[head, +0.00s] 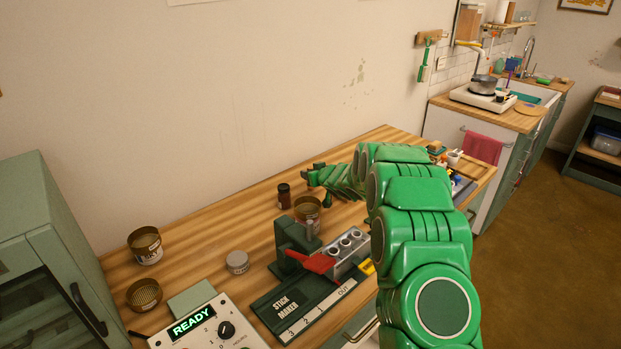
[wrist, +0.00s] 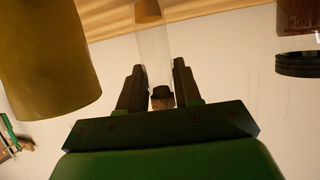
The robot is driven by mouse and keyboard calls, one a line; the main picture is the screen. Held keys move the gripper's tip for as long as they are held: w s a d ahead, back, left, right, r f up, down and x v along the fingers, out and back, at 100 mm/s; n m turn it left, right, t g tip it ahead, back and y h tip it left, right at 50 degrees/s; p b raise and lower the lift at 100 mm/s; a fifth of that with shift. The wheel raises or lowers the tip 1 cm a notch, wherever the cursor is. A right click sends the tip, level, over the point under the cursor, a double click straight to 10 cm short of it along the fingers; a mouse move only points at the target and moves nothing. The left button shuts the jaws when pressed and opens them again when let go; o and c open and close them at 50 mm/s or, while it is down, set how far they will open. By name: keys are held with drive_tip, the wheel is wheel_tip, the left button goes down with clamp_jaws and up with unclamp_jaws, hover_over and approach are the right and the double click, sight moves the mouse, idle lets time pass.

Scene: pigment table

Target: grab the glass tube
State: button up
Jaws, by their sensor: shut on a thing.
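The clear glass tube (wrist: 154,48) shows in the wrist view, between the two fingers of my gripper (wrist: 159,85). A brown cork-like piece sits at its near end between the fingers, and a tan part shows at its far end. My gripper is shut on the tube. In the head view my gripper (head: 316,184) is over the back of the wooden table, close to the wall. I cannot make out the tube in the head view.
A dark jar (head: 284,196) and an open tin (head: 308,213) stand close to my gripper. The green stick maker (head: 300,307) with its red handle is in front. More tins (head: 145,246) and a READY box (head: 205,325) are at left.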

drive_tip(key=s+d+r, duration=0.2)
drive_tip(key=s+r, duration=1)
drive_tip(key=s, duration=0.1)
drive_tip(key=shift+s+d+r, duration=0.15)
drive_tip(key=shift+s+d, duration=0.15)
drive_tip(key=shift+d, duration=0.1)
